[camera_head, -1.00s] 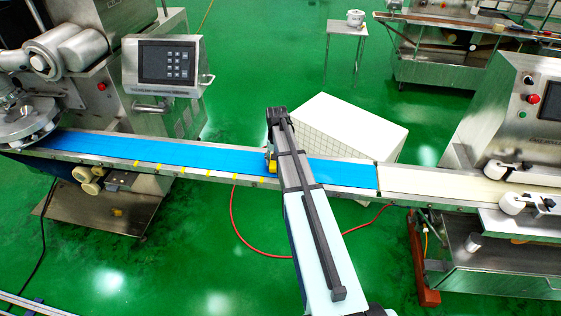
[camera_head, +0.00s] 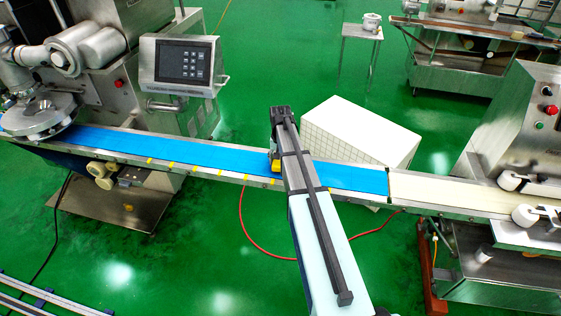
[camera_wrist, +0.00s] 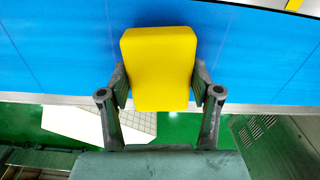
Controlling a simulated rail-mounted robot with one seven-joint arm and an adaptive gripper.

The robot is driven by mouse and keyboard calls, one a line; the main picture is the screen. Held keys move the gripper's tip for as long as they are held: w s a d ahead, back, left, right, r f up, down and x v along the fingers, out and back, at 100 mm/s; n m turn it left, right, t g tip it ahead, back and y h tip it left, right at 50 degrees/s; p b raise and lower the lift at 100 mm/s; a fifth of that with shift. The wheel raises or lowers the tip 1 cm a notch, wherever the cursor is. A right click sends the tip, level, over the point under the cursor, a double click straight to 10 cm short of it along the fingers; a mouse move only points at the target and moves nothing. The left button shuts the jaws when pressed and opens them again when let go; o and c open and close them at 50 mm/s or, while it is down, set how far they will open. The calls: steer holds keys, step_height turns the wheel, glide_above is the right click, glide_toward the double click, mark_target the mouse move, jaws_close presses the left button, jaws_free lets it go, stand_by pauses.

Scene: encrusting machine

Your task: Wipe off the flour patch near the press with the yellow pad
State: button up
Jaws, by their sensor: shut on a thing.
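The yellow pad (camera_wrist: 160,68) fills the middle of the wrist view, and my gripper (camera_wrist: 160,88) is shut on it with one finger on each side. In the head view a small part of the yellow pad (camera_head: 275,165) shows beside my gripper (camera_head: 277,153), over the blue conveyor belt (camera_head: 215,155). The blue belt (camera_wrist: 50,50) lies behind the pad in the wrist view. I cannot tell whether the pad touches the belt. I cannot make out a flour patch in either view. The press is not clearly identifiable.
A steel machine with a round plate (camera_head: 40,115) stands at the belt's left end, with a control panel (camera_head: 187,66) behind the belt. A cream belt (camera_head: 450,193) continues to the right towards another machine (camera_head: 520,120). A white tiled box (camera_head: 360,130) stands behind the belt.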

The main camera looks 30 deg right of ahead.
steer(key=shift+r+p, duration=1.15)
steer(key=shift+r, duration=1.4)
steer(key=shift+r+p, duration=0.8)
steer(key=shift+r, duration=0.7)
steer(key=shift+f, duration=0.1)
